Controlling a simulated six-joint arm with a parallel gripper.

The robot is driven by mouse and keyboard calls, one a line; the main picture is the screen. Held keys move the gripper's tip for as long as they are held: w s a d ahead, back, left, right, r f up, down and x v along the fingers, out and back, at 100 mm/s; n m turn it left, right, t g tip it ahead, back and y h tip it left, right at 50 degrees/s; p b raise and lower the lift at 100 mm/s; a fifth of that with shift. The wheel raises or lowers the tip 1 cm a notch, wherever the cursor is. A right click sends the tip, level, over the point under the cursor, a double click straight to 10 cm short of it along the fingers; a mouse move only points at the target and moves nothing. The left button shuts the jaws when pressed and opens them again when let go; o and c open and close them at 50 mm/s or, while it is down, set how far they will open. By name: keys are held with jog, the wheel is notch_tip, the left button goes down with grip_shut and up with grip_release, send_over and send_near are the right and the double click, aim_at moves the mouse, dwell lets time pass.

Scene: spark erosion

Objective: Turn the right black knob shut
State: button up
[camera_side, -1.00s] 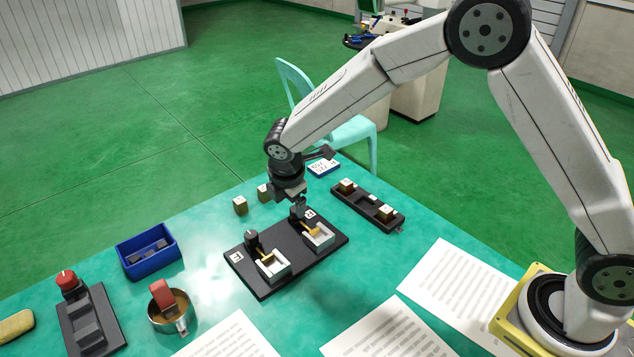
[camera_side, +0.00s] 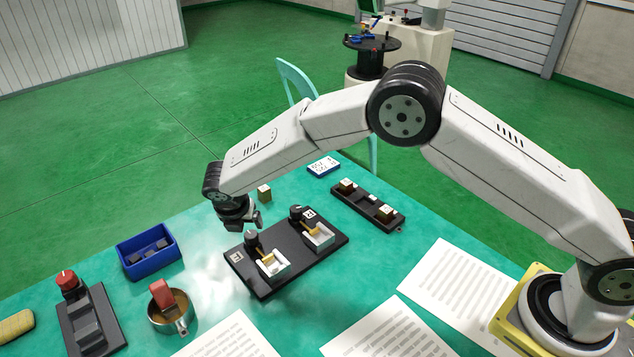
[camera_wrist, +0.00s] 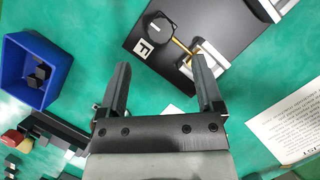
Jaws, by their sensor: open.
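In the side view, a black plate (camera_side: 318,262) carries two black knobs, each beside a brass rod and a pale, open-sided holder. The right black knob (camera_side: 296,212) stands by the far label; nothing touches it. The left black knob (camera_side: 251,238) is nearer the blue bin. My gripper (camera_side: 252,223) is above the table by the plate's left end, apart from both knobs. In the wrist view, my gripper (camera_wrist: 160,65) has its fingers spread and empty. The left knob (camera_wrist: 160,27) shows ahead of them; the right knob is out of that view.
A blue bin (camera_side: 128,258) with dark pieces, a metal cup (camera_side: 188,327) and a dark stand with a red knob (camera_side: 67,282) are at left. A black rack (camera_side: 343,197) with small blocks is behind right. Paper sheets (camera_side: 462,285) lie in front.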

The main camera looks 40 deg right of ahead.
aim_at(251, 233)
jog(key=shift+x, duration=3.65)
grip_shut()
jog(key=shift+m, duration=0.4)
jog(key=m+g, duration=0.1)
jog(key=m, duration=0.1)
jog(key=m+g+h, duration=0.1)
jog(key=m, duration=0.2)
jog(key=shift+w, duration=0.1)
jog(key=m+g, duration=0.1)
jog(key=m, duration=0.3)
jog(key=shift+g, duration=0.3)
jog(key=shift+m+g, duration=0.5)
jog(key=shift+m, duration=0.9)
